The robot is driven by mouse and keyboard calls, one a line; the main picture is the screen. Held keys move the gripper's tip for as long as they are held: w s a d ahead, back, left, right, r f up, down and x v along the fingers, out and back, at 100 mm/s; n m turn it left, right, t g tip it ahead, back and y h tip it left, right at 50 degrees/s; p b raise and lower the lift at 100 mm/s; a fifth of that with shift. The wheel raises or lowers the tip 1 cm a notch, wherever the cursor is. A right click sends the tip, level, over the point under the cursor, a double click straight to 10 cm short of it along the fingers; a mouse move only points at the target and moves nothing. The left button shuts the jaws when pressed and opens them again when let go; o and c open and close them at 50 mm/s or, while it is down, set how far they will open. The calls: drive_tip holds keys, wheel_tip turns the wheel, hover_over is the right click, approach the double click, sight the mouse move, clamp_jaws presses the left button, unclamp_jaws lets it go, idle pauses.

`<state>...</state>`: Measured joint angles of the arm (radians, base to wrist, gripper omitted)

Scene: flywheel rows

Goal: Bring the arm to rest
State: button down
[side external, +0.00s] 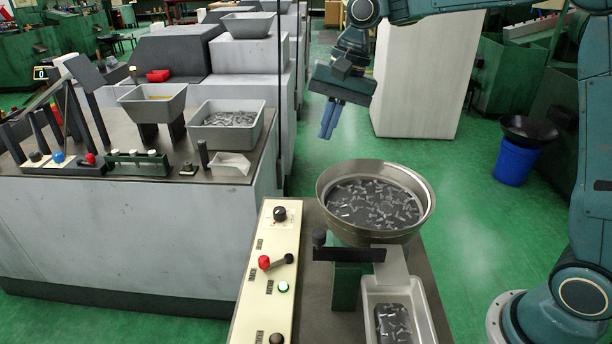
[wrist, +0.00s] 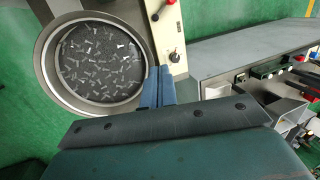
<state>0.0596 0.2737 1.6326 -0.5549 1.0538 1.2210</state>
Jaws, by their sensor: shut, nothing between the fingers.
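My gripper (side external: 330,120) hangs from the arm at the top middle of the side external view, with its blue fingers together and pointing down. Nothing is between them. It is in the air, above and to the left of the round metal bowl (side external: 326,196), and touches nothing. In the wrist view my gripper (wrist: 158,74) shows its two blue fingers side by side at the middle, with the bowl (wrist: 45,72) to their left. The bowl holds many small grey metal parts.
The control panel (side external: 268,235) with a red-knobbed lever and a green button stands left of the bowl. A tray (side external: 428,318) with a few parts sits in front. The left bench (side external: 100,215) carries bins (side external: 256,134), levers and knobs. A white cabinet (side external: 415,90) stands behind.

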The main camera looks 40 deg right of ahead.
drive_tip(key=s+d+r+n+t+h, duration=0.1)
drive_tip(key=s+r+n, duration=0.1)
drive_tip(key=s, duration=0.5)
drive_tip(key=s+d+r+n+t, duration=0.1)
drive_tip(key=s+r+n, duration=0.15)
drive_tip(key=s, duration=0.35)
drive_tip(key=s+d+f+n+t+h, duration=0.1)
drive_tip(key=s+d+f+n, duration=0.1)
drive_tip(key=s, duration=0.5)
drive_tip(key=s+d+f+n+t, duration=0.1)
drive_tip(key=s+f+n, duration=0.1)
drive_tip(key=s, duration=0.5)
drive_tip(key=shift+d+h, duration=0.4)
